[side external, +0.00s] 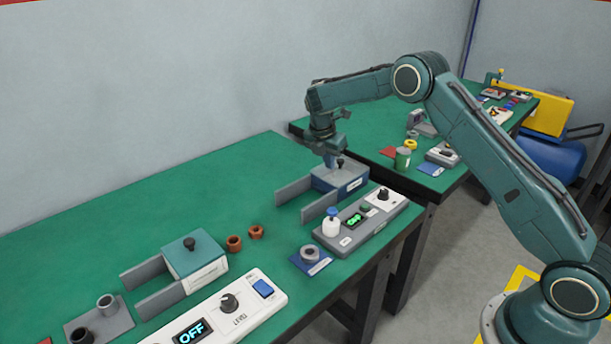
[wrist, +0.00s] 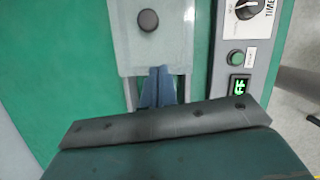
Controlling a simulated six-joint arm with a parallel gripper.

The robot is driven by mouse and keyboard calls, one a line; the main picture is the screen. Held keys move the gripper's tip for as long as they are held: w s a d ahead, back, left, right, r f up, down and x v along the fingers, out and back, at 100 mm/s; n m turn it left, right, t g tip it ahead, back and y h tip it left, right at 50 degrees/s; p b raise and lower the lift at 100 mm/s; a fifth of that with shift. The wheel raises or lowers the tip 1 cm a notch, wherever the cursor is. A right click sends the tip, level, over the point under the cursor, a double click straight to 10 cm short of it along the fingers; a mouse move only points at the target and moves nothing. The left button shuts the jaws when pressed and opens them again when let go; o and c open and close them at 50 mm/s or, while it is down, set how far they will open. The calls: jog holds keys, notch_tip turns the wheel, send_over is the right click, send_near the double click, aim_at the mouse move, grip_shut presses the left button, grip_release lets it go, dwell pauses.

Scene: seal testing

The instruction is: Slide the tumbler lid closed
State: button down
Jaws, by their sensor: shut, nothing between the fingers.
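The tumbler is a blue box (side external: 350,184) with a white label, and two grey rails (side external: 295,191) reach out from it to the left. Its pale grey lid (wrist: 180,40) carries a round black knob (wrist: 148,20); the knob also shows in the side view (side external: 340,163). My gripper (wrist: 158,72) is shut and empty. Its blue fingertips are at the lid's near edge, between the rails, apart from the knob. I cannot tell whether they touch the lid. In the side view my gripper (side external: 331,161) points down just left of the knob and hides part of the lid.
A grey control unit (side external: 350,222) with a dial, green button and lit display stands close beside the tumbler. A second box with a teal lid (side external: 185,250) and rails stands front left. The table's back left is clear.

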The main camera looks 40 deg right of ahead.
jog(key=s+a+r+m+t, duration=0.1)
jog(key=s+a+r+m, duration=0.2)
jog(key=r, duration=0.7)
jog(key=s+a+r+m, duration=0.2)
jog(key=s+r, duration=0.3)
jog(key=r, duration=0.5)
jog(key=s+a+r+m+t+y, duration=0.1)
jog(key=s+r+m, duration=0.15)
jog(key=s, duration=0.25)
jog(key=s+a+r+m+t, duration=0.1)
jog(key=s+a+r+m, duration=0.15)
jog(key=s, duration=0.35)
jog(key=s+a+f+m+t+y, duration=0.1)
jog(key=s+m, duration=0.4)
jog(key=s, duration=0.6)
jog(key=s+a+f+m+t+y, duration=0.1)
jog(key=s+a+m, duration=0.3)
jog(key=s, duration=0.8)
jog(key=shift+f+m+y, duration=0.3)
jog(key=shift+f+m, duration=0.1)
jog(key=shift+f, duration=0.4)
jog(key=shift+a, duration=0.1)
